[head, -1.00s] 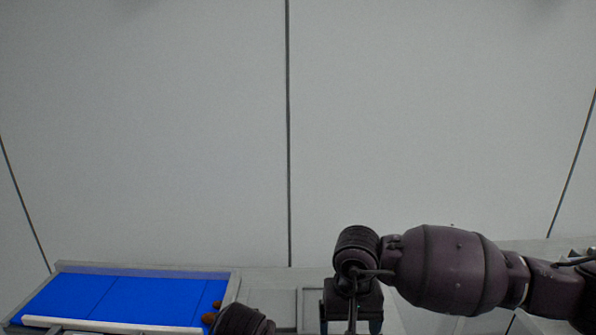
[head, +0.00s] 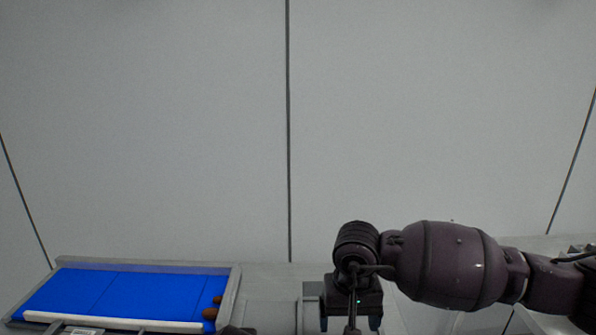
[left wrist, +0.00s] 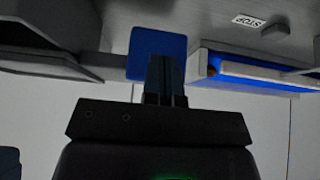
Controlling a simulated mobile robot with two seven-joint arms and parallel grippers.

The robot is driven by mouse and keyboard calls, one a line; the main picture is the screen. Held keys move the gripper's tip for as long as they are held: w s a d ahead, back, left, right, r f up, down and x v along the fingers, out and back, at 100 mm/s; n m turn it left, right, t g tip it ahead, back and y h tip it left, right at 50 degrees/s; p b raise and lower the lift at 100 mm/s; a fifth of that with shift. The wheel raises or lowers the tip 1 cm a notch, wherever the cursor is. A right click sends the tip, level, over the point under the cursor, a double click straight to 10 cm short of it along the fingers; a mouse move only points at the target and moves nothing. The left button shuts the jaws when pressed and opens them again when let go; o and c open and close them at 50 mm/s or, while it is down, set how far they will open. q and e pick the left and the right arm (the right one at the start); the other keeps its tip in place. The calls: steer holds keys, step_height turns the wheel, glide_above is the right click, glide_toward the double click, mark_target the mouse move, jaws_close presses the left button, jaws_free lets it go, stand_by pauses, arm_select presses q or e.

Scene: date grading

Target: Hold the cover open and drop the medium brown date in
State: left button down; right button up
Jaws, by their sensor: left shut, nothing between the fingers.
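Two brown dates lie at the right end of the blue belt, an upper one (head: 217,300) and a lower one (head: 210,313); I cannot tell their grade. My left gripper (left wrist: 166,62) is shut and empty in the left wrist view, in front of a blue square panel (left wrist: 143,42). I cannot tell whether they touch, or whether this panel is the cover. In the head view only a dark bit of my left arm shows at the bottom edge.
The blue belt (head: 80,290) has a raised grey frame at the lower left. A pale worktop (head: 270,285) lies right of it. In the left wrist view, dark grey bins (left wrist: 45,62) stand left, and a STOP label (left wrist: 248,20) sits upper right.

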arm_select(q)
steer(key=s, duration=0.8)
stand_by(0.8)
steer(key=w+r+v, duration=0.1)
steer(key=v, duration=0.7)
stand_by(0.7)
steer(key=shift+r, duration=0.1)
